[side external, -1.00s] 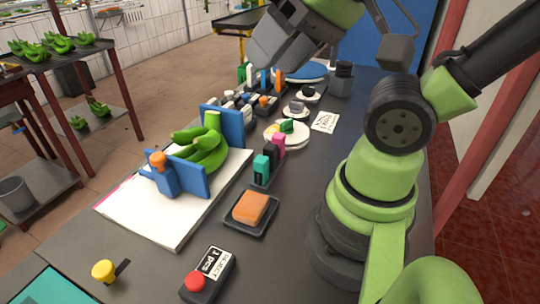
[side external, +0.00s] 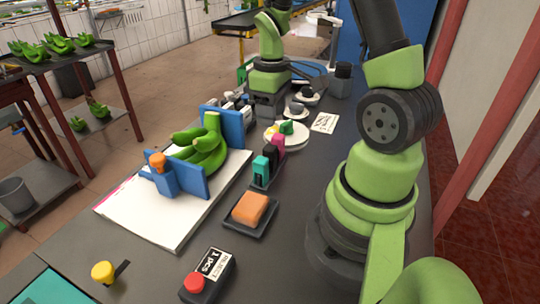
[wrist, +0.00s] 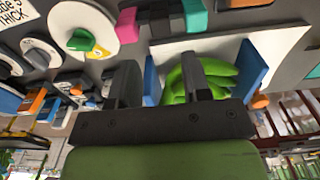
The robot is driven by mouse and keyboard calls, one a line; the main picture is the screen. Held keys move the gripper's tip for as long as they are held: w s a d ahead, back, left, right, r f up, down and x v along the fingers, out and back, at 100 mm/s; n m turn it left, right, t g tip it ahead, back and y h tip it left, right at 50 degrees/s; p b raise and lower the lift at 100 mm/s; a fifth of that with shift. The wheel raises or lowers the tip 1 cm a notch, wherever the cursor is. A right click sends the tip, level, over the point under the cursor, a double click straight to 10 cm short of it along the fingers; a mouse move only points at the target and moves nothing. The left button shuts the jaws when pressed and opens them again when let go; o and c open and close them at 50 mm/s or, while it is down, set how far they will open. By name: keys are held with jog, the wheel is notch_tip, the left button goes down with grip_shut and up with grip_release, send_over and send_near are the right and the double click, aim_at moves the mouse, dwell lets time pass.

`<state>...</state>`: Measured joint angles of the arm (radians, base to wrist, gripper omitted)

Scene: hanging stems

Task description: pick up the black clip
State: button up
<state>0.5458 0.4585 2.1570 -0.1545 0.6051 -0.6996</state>
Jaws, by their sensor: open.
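The black clip (side external: 270,154) stands in a row between a teal clip (side external: 261,169) and a pink clip (side external: 278,146) on a dark holder. In the wrist view a dark shape (wrist: 157,14) sits between the pink and teal clips near the top edge; its outline is hard to make out. My gripper (wrist: 157,75) is open, its two dark fingers spread apart with nothing gripped. In the side view my gripper (side external: 266,100) is low at the far part of the table, beyond the clip row and apart from it; its fingertips are unclear there.
Green bananas (side external: 205,150) stand in a blue holder (side external: 190,178) on a white board (side external: 140,215). A round white plate (side external: 298,140) lies behind the clips. An orange block on a dark tray (side external: 238,222) is in front. Several small items crowd the far table.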

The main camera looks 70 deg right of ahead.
aim_at(270, 147)
notch_tip(270, 147, down, 10)
jog(key=shift+w+r, duration=0.1)
jog(key=shift+w, duration=0.05)
dwell(0.4)
jog(key=c, duration=0.7)
jog(key=shift+o, duration=0.2)
